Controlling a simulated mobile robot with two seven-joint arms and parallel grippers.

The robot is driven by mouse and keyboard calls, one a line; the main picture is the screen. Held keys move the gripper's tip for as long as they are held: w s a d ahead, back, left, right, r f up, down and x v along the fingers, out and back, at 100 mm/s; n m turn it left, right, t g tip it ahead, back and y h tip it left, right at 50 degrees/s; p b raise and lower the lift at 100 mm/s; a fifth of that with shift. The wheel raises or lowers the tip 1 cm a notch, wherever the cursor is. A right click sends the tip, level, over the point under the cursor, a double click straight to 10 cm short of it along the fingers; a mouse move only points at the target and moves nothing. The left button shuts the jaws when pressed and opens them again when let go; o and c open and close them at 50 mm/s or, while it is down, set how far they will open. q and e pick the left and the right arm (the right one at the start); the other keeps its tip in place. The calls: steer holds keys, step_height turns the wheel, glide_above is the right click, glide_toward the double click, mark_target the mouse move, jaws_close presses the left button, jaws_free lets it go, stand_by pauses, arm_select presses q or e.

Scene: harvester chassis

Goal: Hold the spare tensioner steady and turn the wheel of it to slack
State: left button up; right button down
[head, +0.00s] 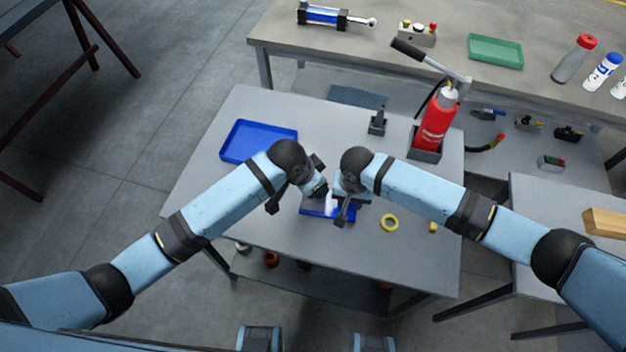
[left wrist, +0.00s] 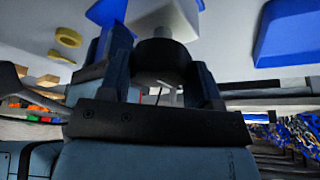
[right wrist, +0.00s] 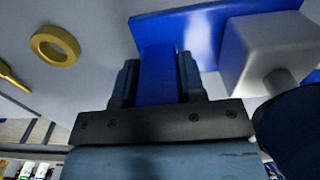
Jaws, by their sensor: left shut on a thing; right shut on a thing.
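The spare tensioner lies on the table between my grippers; it has a blue base plate (head: 320,211), a pale grey block (right wrist: 270,48) and a black wheel (left wrist: 165,62) on a short shaft. My left gripper (head: 319,189) has its fingers on both sides of the wheel in the left wrist view (left wrist: 160,70). My right gripper (head: 345,205) is shut on a narrow blue part of the base in the right wrist view (right wrist: 158,75). In the head view my wrists hide most of the block and wheel.
A yellow ring (head: 390,222) and a small yellow piece (head: 433,227) lie to the right. An empty blue tray (head: 227,156) is at the left. The table's front is clear.

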steer(key=shift+w+d, duration=0.1)
steer(key=shift+d, duration=0.05)
arm_select(q)
steer(key=o, duration=0.9)
steer(key=shift+r, duration=0.1)
steer(key=shift+v, duration=3.95)
steer(key=shift+a, duration=0.1)
arm_select(e)
steer(key=c, duration=0.6)
jaws_free()
